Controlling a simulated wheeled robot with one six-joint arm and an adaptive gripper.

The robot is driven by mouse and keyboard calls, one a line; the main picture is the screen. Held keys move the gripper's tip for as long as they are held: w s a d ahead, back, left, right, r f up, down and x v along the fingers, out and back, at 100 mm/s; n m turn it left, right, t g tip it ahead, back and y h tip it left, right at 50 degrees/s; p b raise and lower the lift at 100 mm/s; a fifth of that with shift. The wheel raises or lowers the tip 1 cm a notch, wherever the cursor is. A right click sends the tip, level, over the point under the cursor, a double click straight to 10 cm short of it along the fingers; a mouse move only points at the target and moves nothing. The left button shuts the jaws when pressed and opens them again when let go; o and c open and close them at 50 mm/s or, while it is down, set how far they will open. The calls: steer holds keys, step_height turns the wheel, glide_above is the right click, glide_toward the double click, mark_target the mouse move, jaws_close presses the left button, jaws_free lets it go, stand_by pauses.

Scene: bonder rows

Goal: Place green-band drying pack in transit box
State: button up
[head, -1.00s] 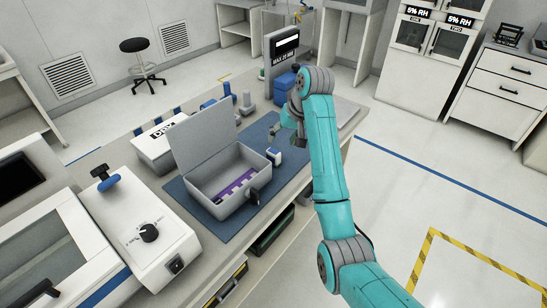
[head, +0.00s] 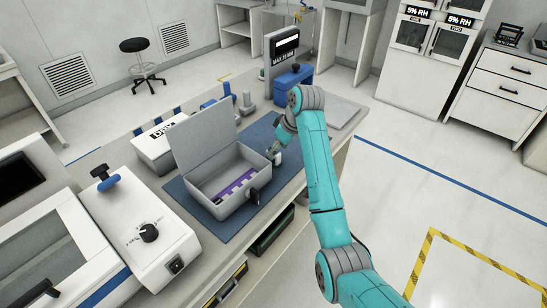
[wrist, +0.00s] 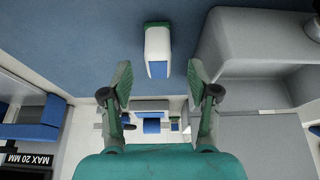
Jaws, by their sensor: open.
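The drying pack (wrist: 157,50) is small and white, with green at its upper edge and a blue end in the wrist view. It sits on the blue mat (wrist: 100,40). My gripper (wrist: 159,82) is open, its two fingers apart and the pack centred just beyond their tips, untouched. In the head view the pack (head: 278,157) is partly hidden by my gripper (head: 272,152). The grey transit box (head: 236,207) stands open left of the gripper, lid raised, with a purple strip inside. Part of its wall (wrist: 235,45) shows at the right of the wrist view.
A white labelled container (head: 152,154) with blue tabs stands behind the box. A white device with a black knob (head: 149,232) is at left. A blue bin (head: 292,85) and a sign post (head: 285,55) stand at the far end. Mat right of the box is clear.

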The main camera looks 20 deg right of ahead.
steer(key=shift+x, duration=2.7)
jaws_close()
